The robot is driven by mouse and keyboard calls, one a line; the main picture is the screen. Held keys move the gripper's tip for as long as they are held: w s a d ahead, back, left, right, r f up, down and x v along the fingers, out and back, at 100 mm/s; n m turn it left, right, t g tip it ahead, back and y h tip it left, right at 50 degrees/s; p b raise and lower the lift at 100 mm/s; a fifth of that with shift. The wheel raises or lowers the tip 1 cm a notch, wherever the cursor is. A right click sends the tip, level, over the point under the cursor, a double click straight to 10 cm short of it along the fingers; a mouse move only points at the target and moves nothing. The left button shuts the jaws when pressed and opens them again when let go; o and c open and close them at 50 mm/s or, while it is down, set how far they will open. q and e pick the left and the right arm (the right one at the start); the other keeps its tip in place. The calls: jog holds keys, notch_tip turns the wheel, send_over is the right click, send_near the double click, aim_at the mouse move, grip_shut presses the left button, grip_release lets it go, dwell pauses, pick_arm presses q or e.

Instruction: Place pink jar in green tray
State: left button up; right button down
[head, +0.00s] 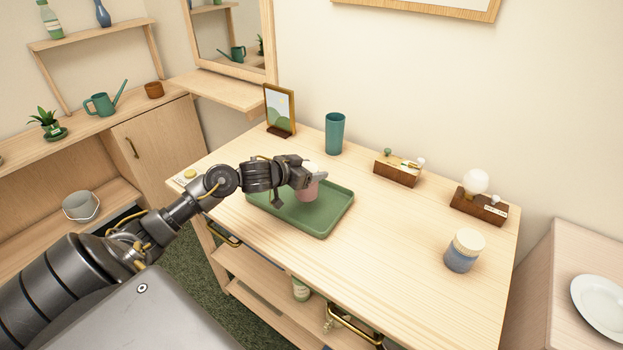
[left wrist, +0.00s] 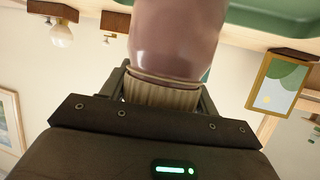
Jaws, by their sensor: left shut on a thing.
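The pink jar (head: 308,192) has a pale lid and is partly hidden behind my left gripper (head: 308,178) in the head view. My left gripper is shut on the jar. In the left wrist view the jar (left wrist: 178,40) hangs upside down in the picture, with its ribbed lid (left wrist: 165,92) between the fingers. The green tray (head: 322,226) lies on the wooden table, and the jar shows over its inside. I cannot tell whether the jar's base touches the tray floor. The tray's edge also shows in the left wrist view (left wrist: 250,22). My right gripper is not in view.
On the table (head: 385,268) stand a teal cup (head: 335,133), a picture frame (head: 280,108), two wooden blocks with small items (head: 397,173) (head: 478,207), and a blue jar with a cream lid (head: 463,251). The table's front centre is clear.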

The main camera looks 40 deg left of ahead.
pick_arm(q)
jog(key=shift+w+f, duration=0.2)
jog(key=shift+f, duration=0.05)
notch_tip(320, 180, down, 3)
jog(key=shift+w+r, duration=0.1)
jog(key=shift+f, duration=0.2)
jog(key=o, duration=1.1)
jog(key=shift+c, duration=0.2)
